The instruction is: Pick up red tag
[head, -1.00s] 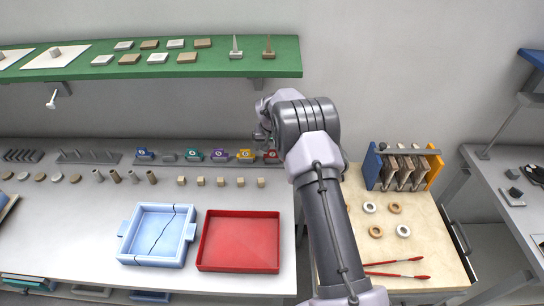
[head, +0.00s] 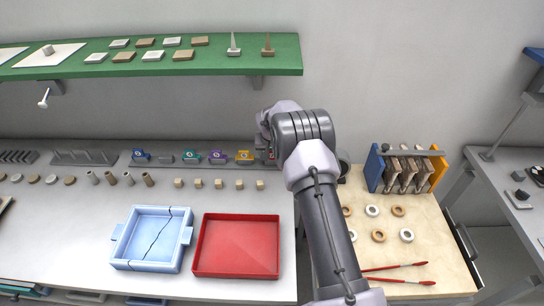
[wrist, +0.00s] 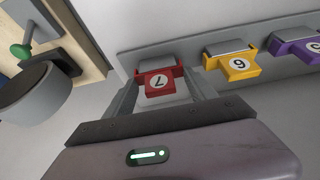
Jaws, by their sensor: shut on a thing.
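The red tag (wrist: 158,80), marked 7, sits at the end of a grey rack in the wrist view. My gripper (wrist: 162,92) has one finger on each side of the red tag and is shut on it. The tag still appears to be in its place on the rack. In the head view my arm's wrist hides most of the tag and the fingers.
A yellow tag (wrist: 234,66) marked 6 and a purple tag (wrist: 297,49) stand beside it on the rack. A green shelf (head: 150,60) runs above. A blue tray (head: 152,238) and a red tray (head: 238,246) lie in front. A grey round object (wrist: 38,100) is close at left.

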